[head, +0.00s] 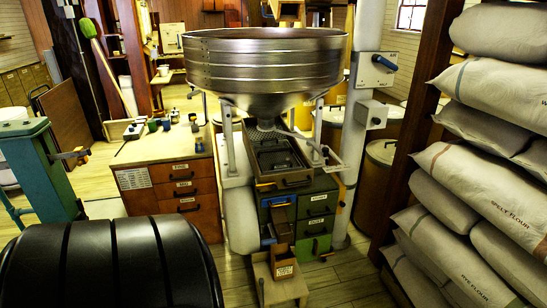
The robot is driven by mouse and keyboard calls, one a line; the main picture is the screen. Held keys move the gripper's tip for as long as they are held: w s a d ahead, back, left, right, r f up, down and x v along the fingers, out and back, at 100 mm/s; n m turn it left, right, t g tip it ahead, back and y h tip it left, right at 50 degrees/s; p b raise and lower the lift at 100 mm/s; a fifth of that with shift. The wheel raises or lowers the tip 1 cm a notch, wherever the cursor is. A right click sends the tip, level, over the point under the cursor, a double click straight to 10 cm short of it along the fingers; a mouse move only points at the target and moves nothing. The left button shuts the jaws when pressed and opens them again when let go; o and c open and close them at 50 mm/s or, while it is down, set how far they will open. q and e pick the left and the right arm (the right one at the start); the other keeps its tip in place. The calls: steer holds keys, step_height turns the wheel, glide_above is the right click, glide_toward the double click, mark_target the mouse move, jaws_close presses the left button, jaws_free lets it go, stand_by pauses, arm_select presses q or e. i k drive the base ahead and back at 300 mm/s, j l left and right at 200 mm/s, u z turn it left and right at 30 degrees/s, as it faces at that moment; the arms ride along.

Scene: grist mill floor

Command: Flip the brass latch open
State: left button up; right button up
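I cannot make out a brass latch for certain in the head view. A large steel hopper (265,68) stands in the middle on a grey frame, above a tray-like box (280,160) with a wooden front. A grey box with a blue lever (384,62) is fixed to the white post right of the hopper. Small fittings on the frame and drawers are too small to tell apart. Neither of my grippers is in view.
A black ribbed rounded shape (115,265) fills the bottom left. A wooden drawer cabinet (170,185) stands left of the hopper, with a teal machine (42,170) further left. Stacked flour sacks (490,200) fill the right. Some plank floor (345,280) is clear at front.

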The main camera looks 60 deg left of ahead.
mark_target(275, 187)
steer(key=u, duration=2)
steer(key=i+l, duration=0.8)
steer(key=i, duration=0.15)
steer(key=i+l, duration=0.85)
steer(key=i, duration=0.05)
